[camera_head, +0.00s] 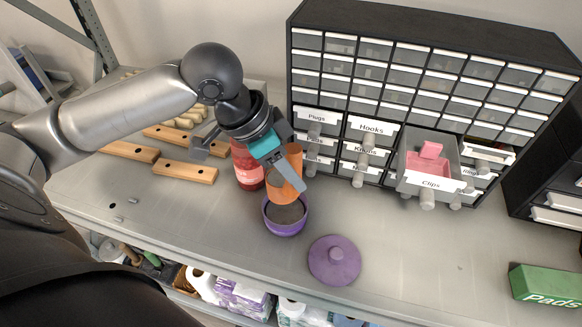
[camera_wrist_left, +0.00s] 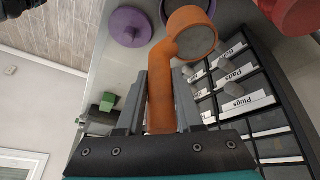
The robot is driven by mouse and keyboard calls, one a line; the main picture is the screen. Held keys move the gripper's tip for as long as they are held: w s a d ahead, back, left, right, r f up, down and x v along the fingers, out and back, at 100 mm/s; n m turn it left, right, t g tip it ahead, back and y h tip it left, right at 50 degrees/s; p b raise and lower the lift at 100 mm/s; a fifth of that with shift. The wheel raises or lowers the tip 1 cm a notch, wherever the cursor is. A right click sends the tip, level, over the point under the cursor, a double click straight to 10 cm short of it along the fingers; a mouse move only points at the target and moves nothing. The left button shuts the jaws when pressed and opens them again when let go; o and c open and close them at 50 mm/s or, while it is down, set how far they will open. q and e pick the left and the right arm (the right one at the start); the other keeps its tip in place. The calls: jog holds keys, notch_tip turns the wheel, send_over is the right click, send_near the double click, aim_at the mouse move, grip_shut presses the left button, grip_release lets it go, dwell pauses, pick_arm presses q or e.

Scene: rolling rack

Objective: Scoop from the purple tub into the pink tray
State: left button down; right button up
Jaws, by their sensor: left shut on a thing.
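My left gripper (camera_head: 290,167) is shut on the handle of an orange scoop (camera_head: 281,191), directly above the purple tub (camera_head: 285,230). The tub stands open on the bench with dark grey contents (camera_head: 287,214). The scoop's lower end overlaps the tub's opening; I cannot tell whether it touches the contents. In the left wrist view the scoop (camera_wrist_left: 161,95) runs up between the fingers, and its round head (camera_wrist_left: 193,42) shows a grey face. A pink tray (camera_head: 425,168) sits in the pulled-out drawer labelled Clips, with a pink block-like part at its back. My right gripper is out of view.
A purple lid (camera_head: 334,260) lies in front of the tub. The drawer cabinet (camera_head: 388,98) fills the back. Wooden bars (camera_head: 186,171) lie at left and a green Pads box (camera_head: 546,284) at right.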

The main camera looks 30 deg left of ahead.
aim_at(293, 144)
pick_arm(q)
jog(key=shift+t+y, duration=0.3)
jog(key=shift+r+p, duration=2.15)
jog(key=shift+p, duration=0.1)
jog(key=shift+r, duration=0.25)
jog(key=shift+r+y, duration=0.3)
jog(key=shift+r, duration=0.55)
jog(key=c, duration=1.1)
grip_release()
grip_shut()
jog(key=shift+w, duration=0.1)
